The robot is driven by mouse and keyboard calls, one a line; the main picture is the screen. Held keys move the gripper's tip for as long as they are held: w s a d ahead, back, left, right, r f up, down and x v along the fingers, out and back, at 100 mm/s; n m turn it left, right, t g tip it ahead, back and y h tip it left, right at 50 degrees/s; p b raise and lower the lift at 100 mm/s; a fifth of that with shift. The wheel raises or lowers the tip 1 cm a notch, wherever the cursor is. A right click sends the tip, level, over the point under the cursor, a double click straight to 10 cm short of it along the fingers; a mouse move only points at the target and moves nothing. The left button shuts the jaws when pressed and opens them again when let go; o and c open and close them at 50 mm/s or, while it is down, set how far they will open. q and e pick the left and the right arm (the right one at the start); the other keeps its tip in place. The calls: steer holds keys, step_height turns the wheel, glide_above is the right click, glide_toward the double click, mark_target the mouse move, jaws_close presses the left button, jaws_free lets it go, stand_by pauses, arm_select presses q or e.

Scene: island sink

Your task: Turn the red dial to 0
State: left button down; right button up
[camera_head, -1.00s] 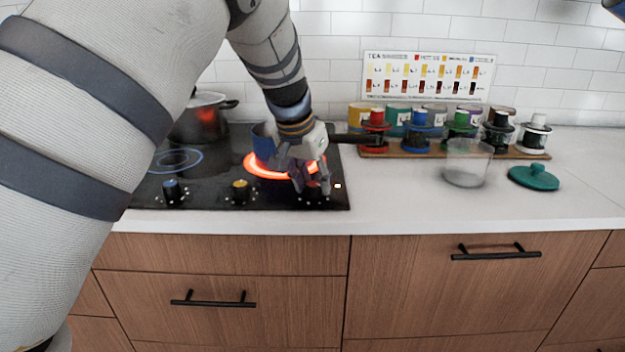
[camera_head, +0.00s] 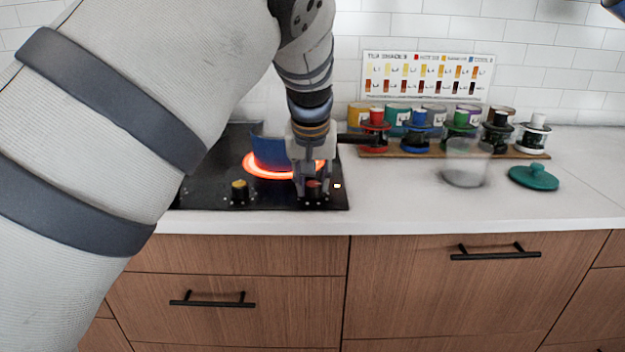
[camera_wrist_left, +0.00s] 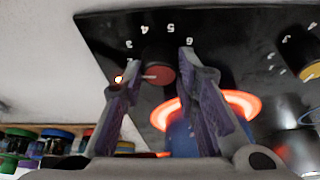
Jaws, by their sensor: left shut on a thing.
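The red dial (camera_head: 314,188) is at the front right of the black cooktop (camera_head: 208,197). My left gripper (camera_head: 313,182) points down over it, with its fingers on either side, shut on the dial. In the left wrist view the red dial (camera_wrist_left: 158,72) sits between the fingertips of my left gripper (camera_wrist_left: 154,80). A white mark on its face points left, toward a small lit lamp (camera_wrist_left: 118,79). Numbers including 3, 4, 5 and 6 show around it, upside down; 0 cannot be made out.
A blue pot (camera_head: 270,150) stands on the glowing burner (camera_head: 252,168) behind the dial. A yellow dial (camera_head: 239,187) is to the left. To the right are a glass jar (camera_head: 465,165), a green lid (camera_head: 533,177) and a board with several canisters. The front right counter is clear.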

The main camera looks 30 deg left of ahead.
arm_select(q)
steer(key=n, duration=0.3)
steer(key=n+g+y+b, duration=0.1)
steer(key=shift+w+d+f+n, duration=0.1)
steer(key=shift+w+f+n, duration=0.05)
steer(key=shift+f+n, duration=0.15)
steer(key=n+g, duration=0.1)
steer(key=n, duration=0.1)
steer(key=n+y+b, duration=0.1)
steer(key=n, duration=0.1)
steer(key=shift+w+n+g, duration=0.1)
steer(key=shift+n+g, duration=0.2)
steer(key=shift+g, duration=0.1)
steer(key=n+g+b, duration=0.2)
steer(key=n, duration=0.3)
steer(key=shift+w+b, duration=0.1)
steer(key=shift+b, duration=0.25)
steer(key=shift+r+n+g+b, duration=0.15)
steer(key=shift+n+g+b, duration=0.55)
steer(key=shift+n, duration=1.4)
arm_select(e)
steer(key=s+f+g, duration=0.3)
steer(key=s+f, duration=0.4)
steer(key=shift+s+f, duration=0.25)
steer(key=shift+f, duration=0.05)
arm_select(q)
steer(key=shift+h, duration=0.3)
